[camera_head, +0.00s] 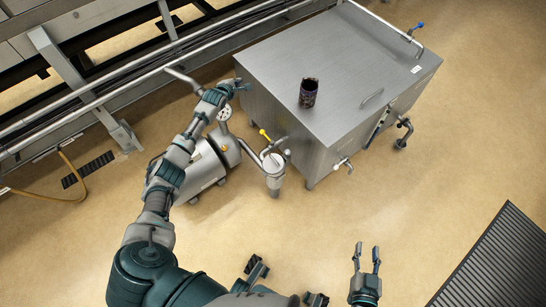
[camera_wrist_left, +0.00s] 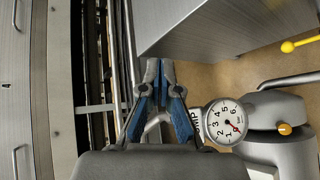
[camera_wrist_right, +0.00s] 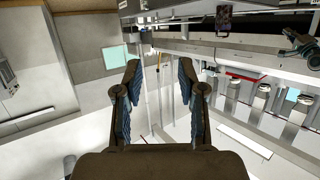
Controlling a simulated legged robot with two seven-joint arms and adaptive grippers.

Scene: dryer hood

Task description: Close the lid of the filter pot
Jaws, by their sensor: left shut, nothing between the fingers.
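A small upright steel cylinder (camera_head: 274,181), which looks like the filter pot, stands in front of the big steel box. A round piece shows at its top, but it is too small to tell how the lid sits. The pot cannot be made out in the wrist views. My left gripper (camera_head: 241,85) is up and left of it, beside the box's left corner and apart from the pot. In the left wrist view its fingers (camera_wrist_left: 152,70) are shut and empty. My right gripper (camera_head: 367,257) is open and empty over bare floor; its spread fingers show in the right wrist view (camera_wrist_right: 160,70).
A big steel box (camera_head: 345,55) carries a dark cup (camera_head: 309,93). A pump unit (camera_head: 207,166) stands left of the pot. A dial gauge (camera_wrist_left: 226,122) is close to my left gripper. A yellow-handled valve (camera_head: 265,134) sits above the pot.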

